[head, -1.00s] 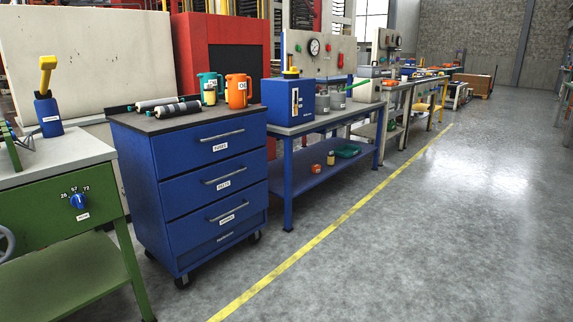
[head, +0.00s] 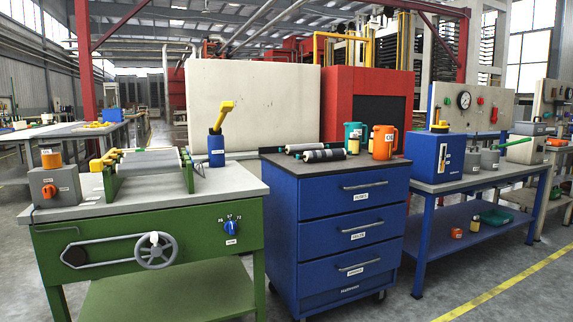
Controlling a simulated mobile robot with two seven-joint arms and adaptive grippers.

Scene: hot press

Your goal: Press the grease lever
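No part is readably labelled as the grease lever, so I cannot tell for certain which one it is. A blue unit (head: 434,158) with a yellow top knob (head: 439,128) and a sight strip on its front stands on the blue bench (head: 470,183) at the right. A grey pot with a green handle (head: 513,142) is farther right on that bench. Neither of my grippers is in view.
The green bench carries a roller device (head: 148,164), a handwheel (head: 156,250) and a grey box with an orange knob (head: 55,186). A blue drawer cabinet (head: 352,216) stands between the benches. Open floor (head: 540,300) with a yellow line lies at the lower right.

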